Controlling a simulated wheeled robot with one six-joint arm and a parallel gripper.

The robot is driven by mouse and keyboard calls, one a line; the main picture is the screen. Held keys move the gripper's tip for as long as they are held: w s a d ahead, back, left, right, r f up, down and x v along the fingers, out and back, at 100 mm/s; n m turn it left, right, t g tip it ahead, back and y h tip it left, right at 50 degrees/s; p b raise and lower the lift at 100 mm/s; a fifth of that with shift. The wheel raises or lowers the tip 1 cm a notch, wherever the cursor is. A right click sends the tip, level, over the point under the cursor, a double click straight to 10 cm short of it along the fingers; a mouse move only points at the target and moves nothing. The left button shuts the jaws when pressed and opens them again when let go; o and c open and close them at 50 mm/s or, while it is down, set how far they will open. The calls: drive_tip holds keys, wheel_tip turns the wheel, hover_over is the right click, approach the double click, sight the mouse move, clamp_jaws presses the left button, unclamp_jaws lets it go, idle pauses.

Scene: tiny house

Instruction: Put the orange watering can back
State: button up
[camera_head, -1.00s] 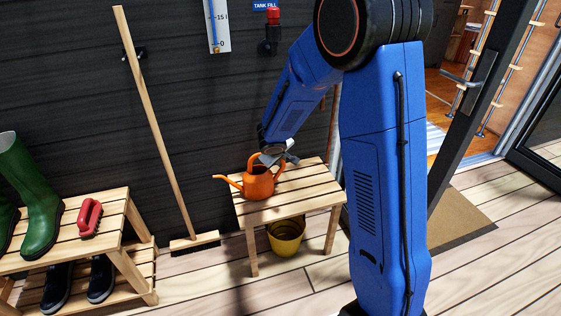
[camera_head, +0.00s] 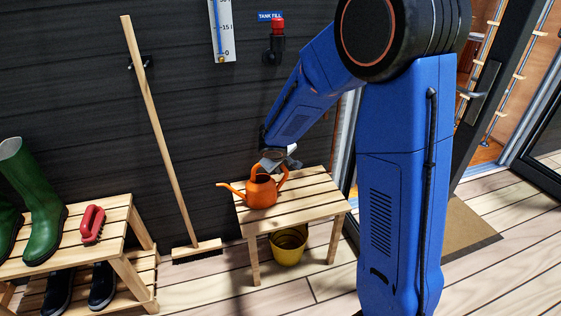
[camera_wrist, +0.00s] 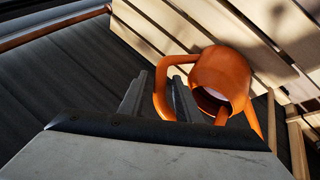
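The orange watering can (camera_head: 262,192) stands upright on the slatted wooden bench (camera_head: 315,203), near its left side, with its spout pointing left. My gripper (camera_head: 280,162) is at the top of the can, by its handle. In the wrist view, my gripper (camera_wrist: 160,95) has its two dark fingers apart, one on each side of the handle of the watering can (camera_wrist: 220,72). A gap shows between the fingers and the handle, so it looks open around the handle. The fingertips' exact contact is hard to see.
A yellow bucket (camera_head: 289,246) stands under the bench. A broom (camera_head: 165,140) leans on the dark wall. A doorway with a mat (camera_head: 465,230) lies at right.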

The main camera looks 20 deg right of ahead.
drive_tip(key=v, duration=0.7)
drive_tip(key=s+d+r+m, duration=0.1)
drive_tip(key=s+d+r, duration=0.15)
drive_tip(key=s, duration=0.35)
drive_tip(key=s+d+r+m+g, duration=0.1)
drive_tip(key=s+d+r, duration=0.1)
drive_tip(key=s+r, duration=0.3)
drive_tip(key=s+d+r+m, duration=0.1)
drive_tip(key=s+d+r, duration=0.15)
drive_tip(key=s, duration=0.35)
drive_tip(key=s+a+r+m+y, duration=0.1)
drive_tip(key=s+a+y, duration=0.1)
drive_tip(key=s, duration=1.7)
drive_tip(key=shift+s+m+y, duration=0.3)
drive_tip(key=shift+s+y, duration=0.1)
drive_tip(key=shift+y, duration=0.3)
drive_tip(key=shift+r, duration=0.15)
